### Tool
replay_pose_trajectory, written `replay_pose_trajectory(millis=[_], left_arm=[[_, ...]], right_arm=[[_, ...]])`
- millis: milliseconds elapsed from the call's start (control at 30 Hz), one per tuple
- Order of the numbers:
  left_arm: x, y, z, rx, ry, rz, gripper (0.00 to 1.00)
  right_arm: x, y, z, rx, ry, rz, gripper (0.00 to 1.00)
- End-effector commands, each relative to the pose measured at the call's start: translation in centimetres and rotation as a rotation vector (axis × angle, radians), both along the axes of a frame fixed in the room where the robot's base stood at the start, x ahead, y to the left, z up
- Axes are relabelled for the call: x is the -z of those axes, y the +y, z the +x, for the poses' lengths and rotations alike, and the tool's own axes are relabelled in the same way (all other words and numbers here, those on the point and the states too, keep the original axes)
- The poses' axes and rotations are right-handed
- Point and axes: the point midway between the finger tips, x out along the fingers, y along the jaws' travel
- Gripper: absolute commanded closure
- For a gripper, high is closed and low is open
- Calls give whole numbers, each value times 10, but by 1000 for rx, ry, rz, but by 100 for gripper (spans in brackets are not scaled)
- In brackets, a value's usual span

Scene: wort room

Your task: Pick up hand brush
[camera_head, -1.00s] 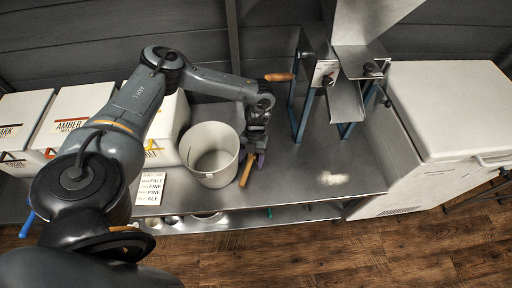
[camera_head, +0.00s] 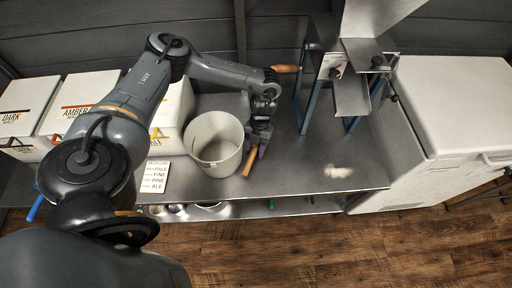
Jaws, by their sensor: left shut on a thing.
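The hand brush (camera_head: 250,161) shows as a wooden handle beside the bucket on the metal bench. Its far part is hidden by my left gripper. My left gripper (camera_head: 257,143) points down over the brush, just right of the bucket, and is shut on it. A purple patch shows at the fingers. I cannot tell whether the brush is clear of the bench. My right gripper is not in the picture.
A pale bucket (camera_head: 203,165) stands close left of the brush, with a label card (camera_head: 155,176) beside it. White boxes (camera_head: 72,100) stand at left. A mill on a blue stand (camera_head: 353,95) stands at right. The bench (camera_head: 290,172) is clear between, apart from a pale powder patch (camera_head: 338,172).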

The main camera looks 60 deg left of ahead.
Motion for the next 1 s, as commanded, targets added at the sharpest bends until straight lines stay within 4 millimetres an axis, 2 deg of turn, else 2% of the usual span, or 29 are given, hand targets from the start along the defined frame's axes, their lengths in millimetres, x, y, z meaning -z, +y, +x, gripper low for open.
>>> replay_pose_trajectory(millis=[300,700,1000], left_arm=[[-40,-3,3,2,-3,-1,94],[-82,-62,46,3,-3,-2,94],[-101,-89,66,1,-2,-1,94]], right_arm=[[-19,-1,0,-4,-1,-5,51],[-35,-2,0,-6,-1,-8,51],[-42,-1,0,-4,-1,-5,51]])
